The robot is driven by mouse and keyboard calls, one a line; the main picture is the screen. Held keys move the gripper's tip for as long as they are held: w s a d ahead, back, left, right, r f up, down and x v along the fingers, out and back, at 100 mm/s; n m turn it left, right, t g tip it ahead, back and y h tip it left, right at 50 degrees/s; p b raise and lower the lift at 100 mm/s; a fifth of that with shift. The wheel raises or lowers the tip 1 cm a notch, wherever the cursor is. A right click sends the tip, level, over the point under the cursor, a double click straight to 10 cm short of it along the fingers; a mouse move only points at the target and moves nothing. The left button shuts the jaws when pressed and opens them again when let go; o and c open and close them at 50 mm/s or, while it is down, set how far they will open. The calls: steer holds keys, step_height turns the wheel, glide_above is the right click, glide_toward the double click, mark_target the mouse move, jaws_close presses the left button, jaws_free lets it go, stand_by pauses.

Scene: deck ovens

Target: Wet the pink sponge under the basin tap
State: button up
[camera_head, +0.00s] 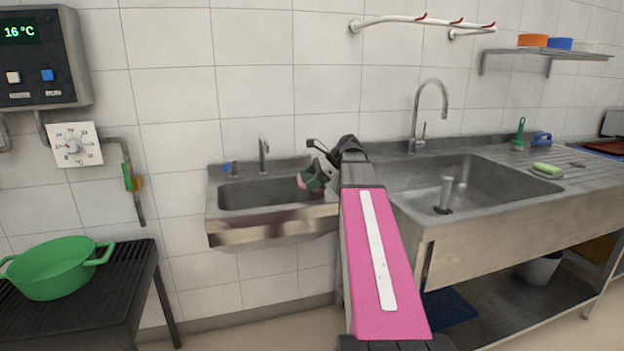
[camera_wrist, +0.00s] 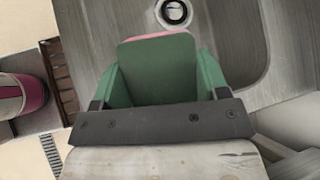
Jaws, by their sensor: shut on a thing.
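My gripper (camera_head: 313,175) is over the right end of the small wall basin (camera_head: 225,224) in the head view. It is shut on the pink sponge (camera_head: 303,183), which shows only as a small pink patch there. In the wrist view the sponge (camera_wrist: 165,36) shows a pink far edge behind a green face, between the green fingers of my gripper (camera_wrist: 158,80). A metal basin with a round drain (camera_wrist: 174,12) lies beyond and below it. The basin tap (camera_head: 263,152) stands at the basin's back, left of my gripper. No running water is visible.
A large sink (camera_head: 480,180) with a tall curved tap (camera_head: 417,120) stands to the right. A green pot (camera_head: 50,272) stands on a black rack at left.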

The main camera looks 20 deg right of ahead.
steer(key=w+a+f, duration=0.2)
steer(key=w+a, duration=0.5)
steer(key=a, duration=0.4)
steer(key=shift+f, duration=0.3)
stand_by(0.4)
steer(key=shift+a, duration=0.1)
stand_by(0.3)
steer(key=s+d, duration=0.4)
steer(key=d, duration=0.2)
steer(key=shift+d, duration=0.4)
stand_by(0.5)
steer(key=shift+s, duration=0.15)
stand_by(1.1)
steer(key=shift+s+v, duration=0.25)
steer(key=shift+v, duration=1.25)
steer(key=shift+s+v, duration=0.25)
steer(key=shift+v, duration=1.25)
